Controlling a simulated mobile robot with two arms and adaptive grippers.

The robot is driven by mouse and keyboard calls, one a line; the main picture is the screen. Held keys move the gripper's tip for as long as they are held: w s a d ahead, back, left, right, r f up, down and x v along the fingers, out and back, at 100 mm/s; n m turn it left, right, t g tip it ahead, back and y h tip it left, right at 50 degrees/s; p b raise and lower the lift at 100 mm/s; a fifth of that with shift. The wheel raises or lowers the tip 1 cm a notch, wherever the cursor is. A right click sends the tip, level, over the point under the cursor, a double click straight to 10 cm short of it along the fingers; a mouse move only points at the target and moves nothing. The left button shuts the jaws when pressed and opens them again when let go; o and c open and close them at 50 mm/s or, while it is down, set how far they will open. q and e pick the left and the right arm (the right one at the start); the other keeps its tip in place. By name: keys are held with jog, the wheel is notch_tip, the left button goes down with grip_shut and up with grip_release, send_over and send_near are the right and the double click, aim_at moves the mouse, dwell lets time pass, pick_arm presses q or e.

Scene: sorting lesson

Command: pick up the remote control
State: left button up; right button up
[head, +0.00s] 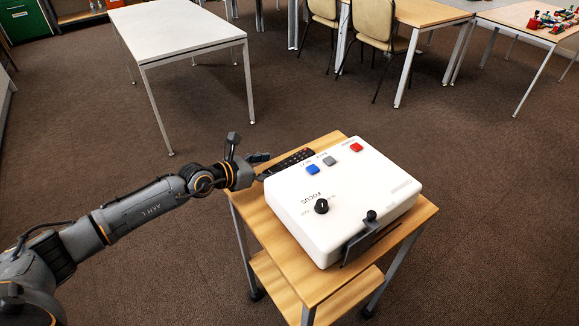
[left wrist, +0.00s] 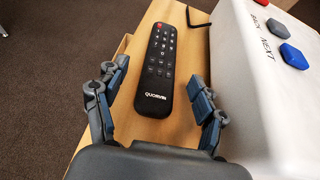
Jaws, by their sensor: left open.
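The remote control (head: 292,160) is black and lies flat on the wooden trolley top, along the far left side of a white box. In the left wrist view the remote (left wrist: 157,75) shows whole, with its near end at the mouth of my left gripper (left wrist: 157,100). The gripper's fingers are spread apart, one on each side of the remote, and do not touch it. In the head view my left gripper (head: 262,166) is at the trolley's left edge, beside the remote's near end. My right gripper is in neither view.
The white box (head: 375,206), with blue, grey and red buttons and a black knob, fills most of the trolley top (head: 308,287), close to the remote's right. A white table (head: 175,27) stands behind on the left. Chairs and more tables are at the back. The floor between is clear.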

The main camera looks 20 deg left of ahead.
aim_at(285, 165)
pick_arm(q)
jog(key=b+x, duration=0.2)
jog(key=x, duration=0.2)
jog(key=shift+f, duration=0.1)
jog(key=shift+w+d, duration=0.1)
jog(key=c, duration=1.3)
jog(key=shift+r, duration=0.25)
